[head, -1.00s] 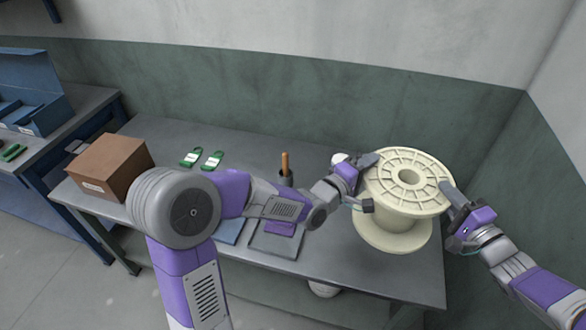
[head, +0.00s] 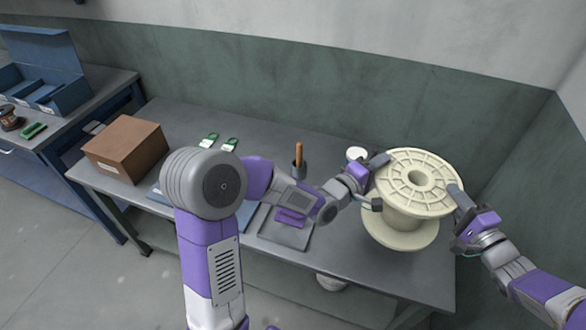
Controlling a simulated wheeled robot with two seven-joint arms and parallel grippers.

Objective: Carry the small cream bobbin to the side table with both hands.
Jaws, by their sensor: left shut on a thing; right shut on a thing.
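The cream bobbin (head: 405,226) is a large-flanged spool standing upright at the right end of the grey table (head: 330,262). My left gripper (head: 377,180) is shut on the left rim of its top flange. My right gripper (head: 463,205) is shut on the right rim of the same flange. I cannot tell whether the bobbin's lower flange touches the table. Another table (head: 100,90) with a blue frame stands at the far left.
A brown cardboard box (head: 127,150) sits at the grey table's left end. An open blue box (head: 68,98), a copper-coloured spool (head: 10,118) and a green item (head: 33,131) are on the left table.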

